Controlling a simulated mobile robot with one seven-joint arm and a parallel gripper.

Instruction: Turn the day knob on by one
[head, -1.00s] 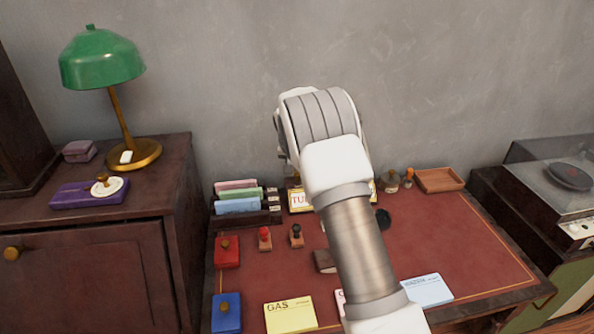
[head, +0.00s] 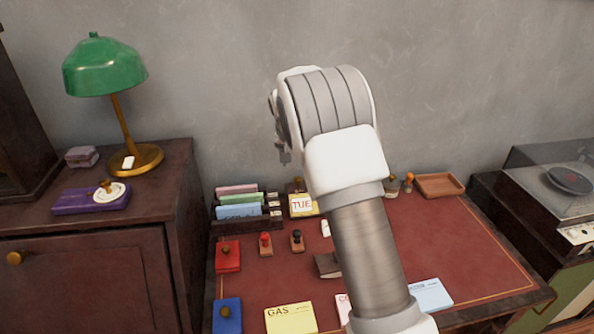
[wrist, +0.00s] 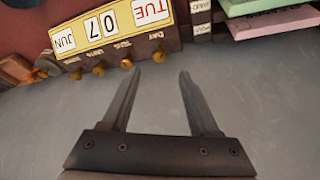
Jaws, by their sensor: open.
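The desk calendar (wrist: 112,28) appears upside down in the wrist view, with cards reading TUE, 07 and JUN. A row of small brass knobs sticks out along its edge. The day knob (wrist: 158,56) is beside the small DAY label, below the TUE card. My gripper (wrist: 160,72) is open and empty. Its fingertips lie just short of the day knob in the picture, one to either side; I see no contact. In the head view, the calendar's TUE card (head: 302,205) shows left of my arm, which hides the rest. The fingers are hidden there.
A card rack (head: 240,210) stands close beside the calendar's day end. Two stamps, red (head: 265,244) and black (head: 297,241), lie in front. A wooden tray (head: 439,185) is at the back right. The grey wall is close behind the desk.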

